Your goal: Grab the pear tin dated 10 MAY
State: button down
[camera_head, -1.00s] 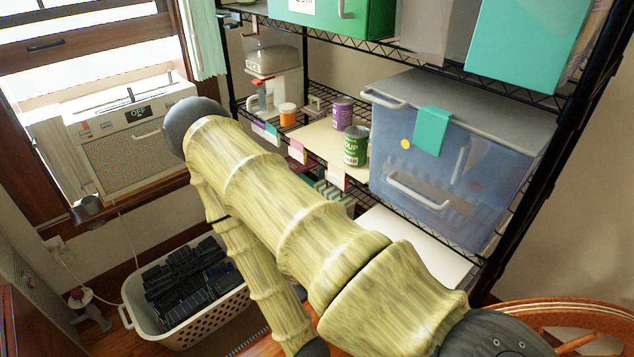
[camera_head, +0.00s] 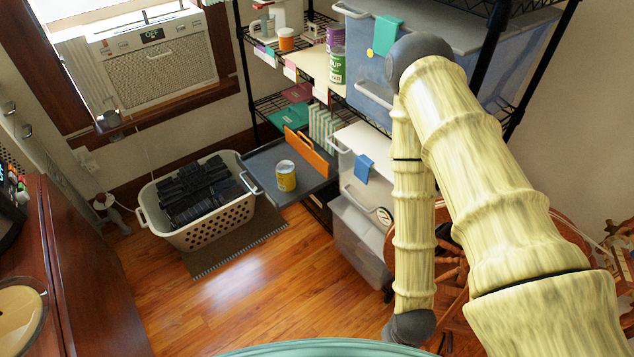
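A small yellow tin (camera_head: 286,177) with a pale top stands upright on a dark grey tray (camera_head: 263,160) that sticks out from the shelving. A green tin (camera_head: 338,67) labelled SOUP and a purple tin (camera_head: 335,38) stand close together on a higher shelf. No date can be read on any of these tins, and I cannot tell which holds pears. My bamboo-patterned arm crosses the right side of the view and hides part of the shelving. My gripper is not in view.
A white laundry basket (camera_head: 206,232) of dark items stands on the floor left of the tray. An orange divider (camera_head: 311,153) rises at the tray's back. Clear bins (camera_head: 357,241) sit right of it. Wooden floor (camera_head: 248,290) in front is clear.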

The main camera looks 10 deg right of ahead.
aim_at(284, 169)
jog(key=u, duration=0.85)
jog(key=i, duration=0.7)
jog(key=z, duration=0.5)
